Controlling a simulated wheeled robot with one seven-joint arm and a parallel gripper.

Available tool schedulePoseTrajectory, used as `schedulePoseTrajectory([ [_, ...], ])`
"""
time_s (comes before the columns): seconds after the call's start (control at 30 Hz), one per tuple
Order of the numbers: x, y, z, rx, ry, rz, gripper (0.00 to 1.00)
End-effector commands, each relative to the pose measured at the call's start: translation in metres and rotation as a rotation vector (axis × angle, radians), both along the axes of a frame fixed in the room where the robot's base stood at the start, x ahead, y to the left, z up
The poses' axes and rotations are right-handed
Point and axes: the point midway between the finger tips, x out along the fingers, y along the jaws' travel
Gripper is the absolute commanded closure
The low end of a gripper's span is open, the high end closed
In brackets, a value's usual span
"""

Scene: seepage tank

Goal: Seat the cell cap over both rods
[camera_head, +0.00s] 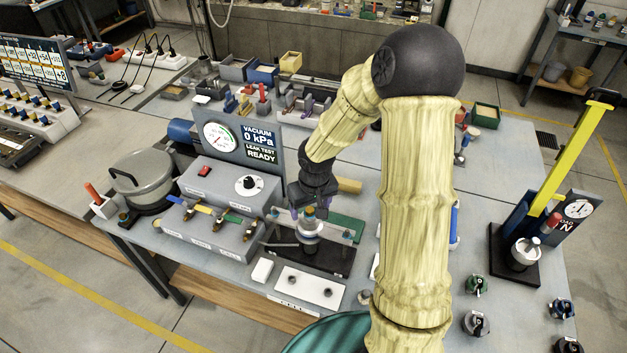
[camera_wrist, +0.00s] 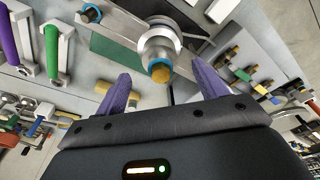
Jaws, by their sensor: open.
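The cell cap (camera_head: 309,229) is a round metal piece with a flat crossbar, above a dark base (camera_head: 335,262) on the bench. In the wrist view the cap (camera_wrist: 158,38) shows a blue ring and a brass-coloured tip, and a blue-collared post end (camera_wrist: 90,14) shows at one end of the bar. I cannot tell whether the bar sits over both rods. My gripper (camera_head: 309,208) is just above the cap.
A grey leak-test console (camera_head: 215,215) with a dial and coloured valve levers stands close left. A white plate (camera_head: 309,288) with two dark spots lies in front. A yellow-levered press (camera_head: 575,135) stands at the right. Small dark knobbed parts (camera_head: 476,285) sit at the front right.

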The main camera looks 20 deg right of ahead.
Motion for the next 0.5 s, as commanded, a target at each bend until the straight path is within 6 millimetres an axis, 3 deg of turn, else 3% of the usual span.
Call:
schedulePoseTrajectory([
  [0.5, -0.015, -0.003, 0.103, -0.001, -0.004, -0.002, 0.29],
])
